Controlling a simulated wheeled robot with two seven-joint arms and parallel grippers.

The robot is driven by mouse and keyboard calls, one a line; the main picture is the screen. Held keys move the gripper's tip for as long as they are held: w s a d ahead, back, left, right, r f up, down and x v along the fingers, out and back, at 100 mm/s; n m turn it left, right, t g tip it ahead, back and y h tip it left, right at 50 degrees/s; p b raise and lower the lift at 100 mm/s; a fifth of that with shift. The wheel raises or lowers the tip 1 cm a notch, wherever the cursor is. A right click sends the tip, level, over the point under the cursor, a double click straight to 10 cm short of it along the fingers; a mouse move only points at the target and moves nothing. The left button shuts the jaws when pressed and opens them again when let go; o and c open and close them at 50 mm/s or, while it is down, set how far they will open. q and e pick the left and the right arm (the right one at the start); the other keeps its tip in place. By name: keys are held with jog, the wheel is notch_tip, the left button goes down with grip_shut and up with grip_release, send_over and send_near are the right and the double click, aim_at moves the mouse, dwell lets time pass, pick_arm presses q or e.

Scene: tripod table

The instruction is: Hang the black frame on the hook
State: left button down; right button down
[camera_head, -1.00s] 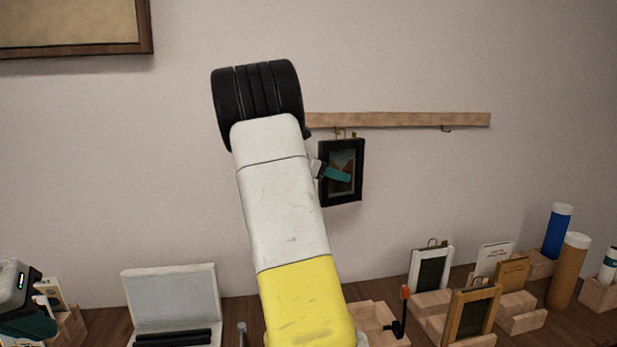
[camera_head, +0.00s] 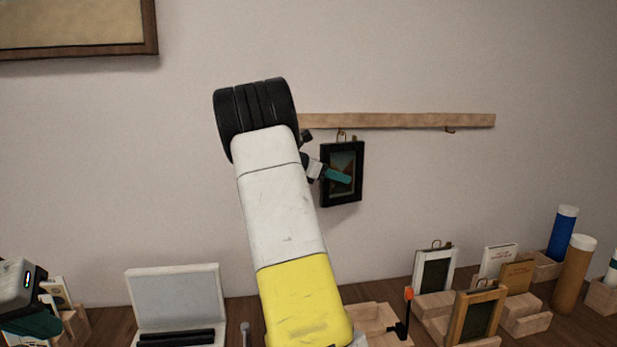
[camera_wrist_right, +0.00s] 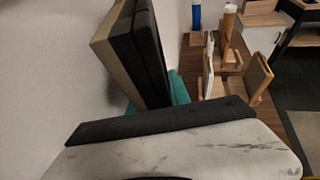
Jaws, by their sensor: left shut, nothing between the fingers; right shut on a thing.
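The black frame (camera_head: 326,190) with a dark picture hangs upright in front of the wall, just below the wooden rail (camera_head: 400,121). My right gripper (camera_head: 338,175) is shut on it, with a teal finger across its front. A small brass loop (camera_head: 342,135) shows above the frame at the rail's lower edge; I cannot tell whether it sits on a hook. A small hook (camera_head: 450,130) shows bare further right on the rail. The right wrist view shows the frame (camera_wrist_right: 140,50) edge-on near the wall. My left gripper (camera_head: 30,325) is shut and empty at the far left.
Below on the wooden desk are a white-framed stand (camera_head: 434,270), a wood frame (camera_head: 474,316), small cards, and blue (camera_head: 562,234) and brown (camera_head: 573,273) tubes. A grey-white open case (camera_head: 178,297) stands left. A large picture (camera_head: 75,25) hangs upper left.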

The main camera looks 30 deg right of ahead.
dwell(0.3)
jog(key=c, duration=1.1)
grip_release()
jog(key=shift+a, duration=0.1)
jog(key=v, duration=0.7)
jog(key=shift+a+r, duration=0.2)
jog(key=shift+a, duration=0.15)
